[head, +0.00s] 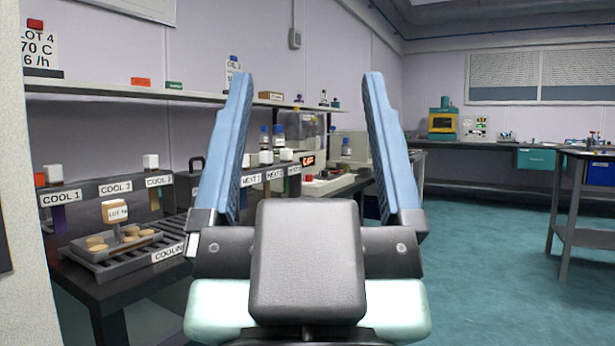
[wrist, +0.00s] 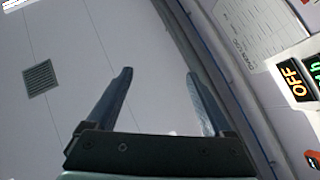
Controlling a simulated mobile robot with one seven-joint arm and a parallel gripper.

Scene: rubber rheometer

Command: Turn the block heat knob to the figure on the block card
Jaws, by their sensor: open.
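My gripper (head: 305,150) is raised in the middle of the head view, its two blue fingers spread wide with nothing between them. In the wrist view my gripper (wrist: 160,105) is also open and empty, against a pale wall or ceiling surface. I cannot make out a block heat knob or a block card in either view. A card by the shelf at the upper left (head: 42,50) reads "LOT 4", "70 C" and "6 /h", partly cut off. A dark panel at the right of the wrist view shows a lit orange "OFF" (wrist: 292,80) and green characters.
A dark bench at left holds a slatted cooling rack (head: 125,245) and labelled COOL and NEXT stands. A long shelf (head: 110,90) runs above it. A teal and yellow machine (head: 442,120) stands on the far bench. A side table (head: 590,152) is at right. The teal floor (head: 490,250) is clear.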

